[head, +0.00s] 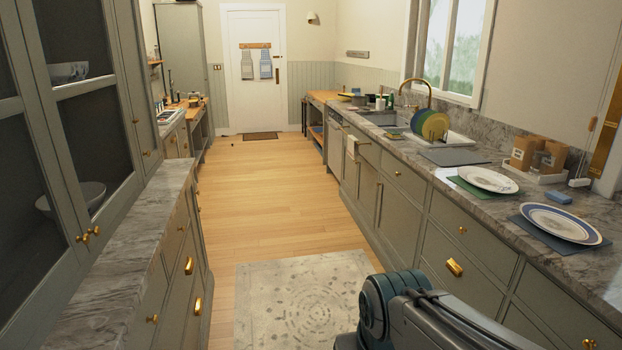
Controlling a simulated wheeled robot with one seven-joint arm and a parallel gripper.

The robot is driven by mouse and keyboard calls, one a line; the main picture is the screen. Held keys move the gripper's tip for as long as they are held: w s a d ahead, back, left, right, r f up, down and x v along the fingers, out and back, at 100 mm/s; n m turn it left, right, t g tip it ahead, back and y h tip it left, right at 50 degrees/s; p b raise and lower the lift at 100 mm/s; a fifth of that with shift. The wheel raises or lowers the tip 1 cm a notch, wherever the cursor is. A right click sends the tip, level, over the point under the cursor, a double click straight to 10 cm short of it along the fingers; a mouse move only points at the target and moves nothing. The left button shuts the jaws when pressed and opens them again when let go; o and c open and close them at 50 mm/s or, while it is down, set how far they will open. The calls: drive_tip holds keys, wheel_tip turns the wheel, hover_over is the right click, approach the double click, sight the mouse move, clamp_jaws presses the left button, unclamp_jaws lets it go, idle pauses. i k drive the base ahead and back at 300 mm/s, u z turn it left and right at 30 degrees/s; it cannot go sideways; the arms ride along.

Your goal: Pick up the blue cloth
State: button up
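A blue hanging cloth (266,67) is on the hook board on the far white door, beside a grey one (247,66). A flat blue-grey mat (455,156) lies on the counter near the dish rack. Part of my arm shows at the bottom centre-right; my gripper is outside the view.
The right grey marble counter (590,261) holds a white plate (487,179), a blue-rimmed plate (558,222) and brown packages (524,152). Colourful plates (430,124) stand near the sink. Left cabinets (185,265) flank the aisle. The wooden floor (255,197) and patterned rug (290,295) are clear.

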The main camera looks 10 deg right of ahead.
sight(561, 197)
drive_tip(key=i, duration=1.55)
drive_tip(key=z, duration=0.65)
drive_tip(key=i, duration=1.25)
drive_tip(key=z, duration=1.75)
drive_tip(key=i, duration=0.85)
drive_tip(key=z, duration=0.55)
